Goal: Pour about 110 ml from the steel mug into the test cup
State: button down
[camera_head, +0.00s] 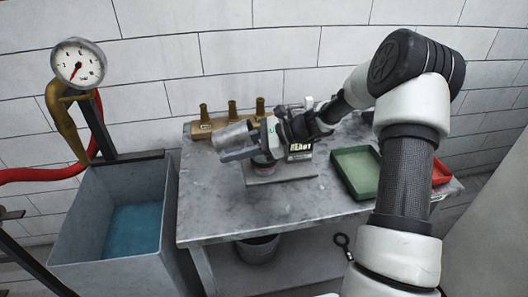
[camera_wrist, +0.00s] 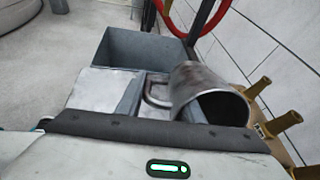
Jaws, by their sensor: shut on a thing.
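My gripper (camera_head: 246,143) is shut on the steel mug (camera_head: 233,136) and holds it above the table, strongly tilted. In the wrist view, the mug (camera_wrist: 198,85) lies nearly on its side, with its handle at the left and its dark mouth towards the lower right. The test cup (camera_head: 263,166) stands on a flat plate (camera_head: 290,178) just below my gripper. I cannot see any stream or the liquid level in either vessel.
A block marked READY (camera_head: 299,151) stands right behind the plate. A brass manifold (camera_head: 215,127) with upright nozzles is at the back. A green tray (camera_head: 353,170) is at the right. A water tank (camera_head: 130,225) stands left of the table, below a gauge (camera_head: 78,63).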

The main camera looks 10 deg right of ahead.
jog(key=shift+r+y+b, duration=0.25)
jog(key=shift+y+b, duration=0.15)
jog(key=shift+b, duration=0.05)
dwell(0.5)
jog(key=shift+d+r+y, duration=0.5)
jog(key=shift+d+y, duration=0.15)
jog(key=shift+y, duration=0.15)
dwell(0.6)
jog(key=f+h+p, duration=0.1)
jog(key=h+p, duration=0.1)
jog(key=a+f+h+p, duration=0.1)
jog(key=h+p, duration=0.1)
jog(key=f+h+p, duration=0.1)
jog(key=h+p, duration=0.1)
jog(key=shift+w+a+g, duration=0.1)
jog(key=shift+a+g, duration=0.2)
jog(key=shift+a, duration=0.1)
jog(key=shift+r+p, duration=0.1)
jog(key=shift+p, duration=0.3)
dwell(1.3)
